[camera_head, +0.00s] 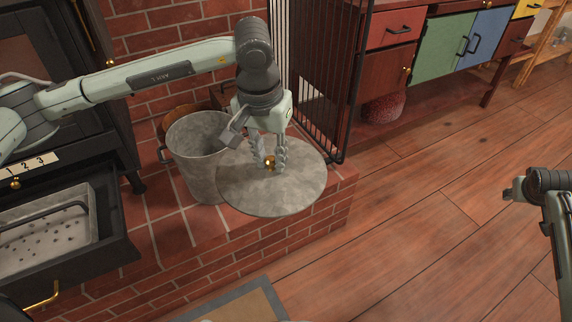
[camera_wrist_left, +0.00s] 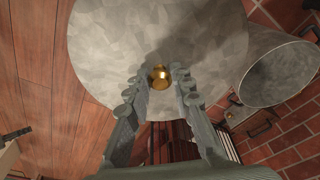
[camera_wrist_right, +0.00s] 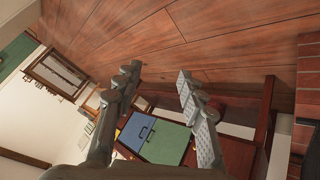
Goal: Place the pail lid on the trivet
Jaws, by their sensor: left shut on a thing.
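The pail lid (camera_head: 290,198) is a round grey metal disc with a small brass knob (camera_wrist_left: 160,77). My left gripper (camera_head: 270,166) is shut on that knob from above. The lid looks nearly level over the brick hearth ledge, to the right of the pail; its exact height is hard to tell. The grey metal pail (camera_head: 197,165) stands open on the ledge, its right side partly covered by the lid. The lid also fills much of the left wrist view (camera_wrist_left: 120,50). My right gripper (camera_wrist_right: 158,90) is open and empty over the floor. I cannot make out a trivet.
A black stove with an open drawer (camera_head: 70,262) holding a perforated metal tray is at left. A black bar screen (camera_head: 342,80) stands behind the lid. A framed mat (camera_head: 240,305) lies in front of the hearth. The wooden floor (camera_head: 430,220) at right is clear.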

